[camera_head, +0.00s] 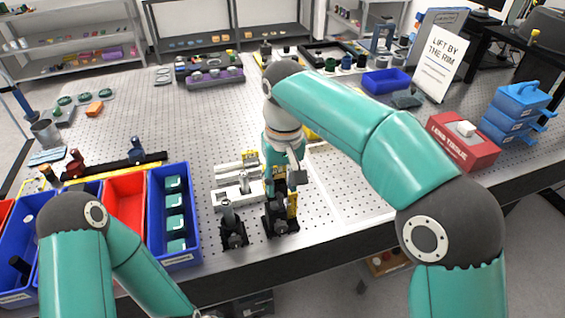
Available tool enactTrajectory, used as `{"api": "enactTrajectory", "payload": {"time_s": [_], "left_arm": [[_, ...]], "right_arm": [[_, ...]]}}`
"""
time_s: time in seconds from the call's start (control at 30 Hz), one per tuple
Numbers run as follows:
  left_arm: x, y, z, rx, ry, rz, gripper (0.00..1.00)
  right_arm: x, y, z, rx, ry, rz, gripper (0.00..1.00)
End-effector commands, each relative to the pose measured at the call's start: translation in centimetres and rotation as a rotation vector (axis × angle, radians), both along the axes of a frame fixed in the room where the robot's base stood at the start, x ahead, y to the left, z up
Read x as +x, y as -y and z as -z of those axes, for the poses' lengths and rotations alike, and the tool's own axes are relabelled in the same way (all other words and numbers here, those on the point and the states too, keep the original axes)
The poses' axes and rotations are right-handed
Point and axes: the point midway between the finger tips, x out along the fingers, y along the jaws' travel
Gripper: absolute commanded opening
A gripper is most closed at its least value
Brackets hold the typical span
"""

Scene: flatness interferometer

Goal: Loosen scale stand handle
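A small black stand (281,222) with a yellow upright strip (292,204), which looks like the scale stand, is on the perforated table near its front edge. My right arm reaches down over it from the right. My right gripper (294,177) is at the top of this stand, close to or touching it. Its fingers are small and dark against the stand, so I cannot tell whether they are open or shut. The handle cannot be made out clearly. My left arm bends down at the lower left, and its gripper is out of the frame.
A second black post stand (233,232) is just left of it, with a white fixture (237,190) behind. Blue bin (176,262) and red bin (124,190) are to the left.

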Motion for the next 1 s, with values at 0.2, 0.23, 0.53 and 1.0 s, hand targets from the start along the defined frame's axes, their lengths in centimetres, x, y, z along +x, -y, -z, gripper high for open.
{"api": "enactTrajectory", "payload": {"time_s": [0.2,0.23,0.53,1.0], "left_arm": [[0.0,0.0,0.0,0.0,0.0,0.0,0.4],[0.0,0.0,0.0,0.0,0.0,0.0,0.4],[0.0,0.0,0.0,0.0,0.0,0.0,0.4],[0.0,0.0,0.1,0.0,0.0,0.0,0.4]], "right_arm": [[0.2,0.0,-4.0,0.0,0.001,-0.001,0.36],[0.2,0.0,-4.3,0.001,0.002,-0.001,0.36],[0.2,0.2,-6.1,-0.002,-0.002,0.0,0.36],[0.2,0.2,-6.1,-0.002,-0.002,0.0,0.36]]}}
